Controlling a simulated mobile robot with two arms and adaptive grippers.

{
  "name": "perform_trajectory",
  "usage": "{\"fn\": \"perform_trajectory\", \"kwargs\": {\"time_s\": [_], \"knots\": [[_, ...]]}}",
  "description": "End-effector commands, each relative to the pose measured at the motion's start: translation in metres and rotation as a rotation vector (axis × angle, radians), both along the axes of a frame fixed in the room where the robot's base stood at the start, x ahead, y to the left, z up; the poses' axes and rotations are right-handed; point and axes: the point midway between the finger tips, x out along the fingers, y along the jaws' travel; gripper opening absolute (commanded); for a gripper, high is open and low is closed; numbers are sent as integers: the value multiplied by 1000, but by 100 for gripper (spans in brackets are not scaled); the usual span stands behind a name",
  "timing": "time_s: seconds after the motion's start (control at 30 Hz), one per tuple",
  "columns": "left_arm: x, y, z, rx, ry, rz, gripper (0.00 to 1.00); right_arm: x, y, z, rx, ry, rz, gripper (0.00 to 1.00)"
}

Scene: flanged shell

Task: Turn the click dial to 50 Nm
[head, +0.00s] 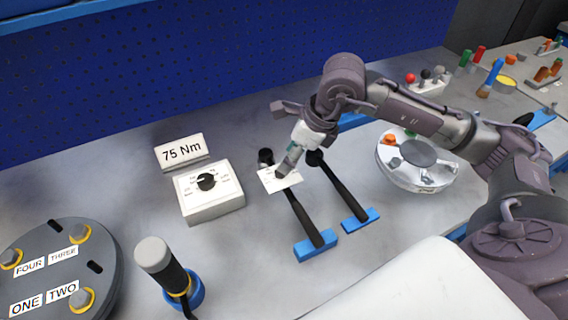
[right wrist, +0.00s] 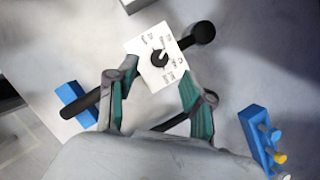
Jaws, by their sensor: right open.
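A white box (head: 212,197) with a black dial knob (head: 206,181) and printed marks around it stands left of centre in the head view. A sign (head: 182,150) behind it reads "75 Nm". A small white dial plate (head: 268,183) sits across the left of two black-handled wrenches; in the right wrist view its black knob (right wrist: 159,58) and surrounding labels show, too small to read. My right gripper (head: 287,166) is over this plate. In the wrist view its open fingers (right wrist: 160,84) stand either side of the plate's near part, with nothing clearly gripped. My left gripper is not in view.
The wrenches end in blue blocks (head: 316,246). A grey disc (head: 55,275) with numbered labels and a black-handled tool (head: 160,262) stand at the front left. A blue pegboard (head: 200,65) closes the back.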

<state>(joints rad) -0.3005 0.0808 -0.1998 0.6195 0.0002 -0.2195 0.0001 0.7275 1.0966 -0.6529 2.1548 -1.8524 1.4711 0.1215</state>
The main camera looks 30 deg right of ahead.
Motion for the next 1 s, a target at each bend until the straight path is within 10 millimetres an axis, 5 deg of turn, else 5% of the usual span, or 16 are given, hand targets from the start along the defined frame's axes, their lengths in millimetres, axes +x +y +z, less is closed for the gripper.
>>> {"fn": "perform_trajectory", "kwargs": {"time_s": [0.2,0.4,1.0], "knots": [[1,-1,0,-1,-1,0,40,-13,-12,41,-1,-4,0,51],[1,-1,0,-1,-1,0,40,-19,-17,61,0,0,0,51],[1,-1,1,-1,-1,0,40,-21,-18,64,0,1,0,51]]}}
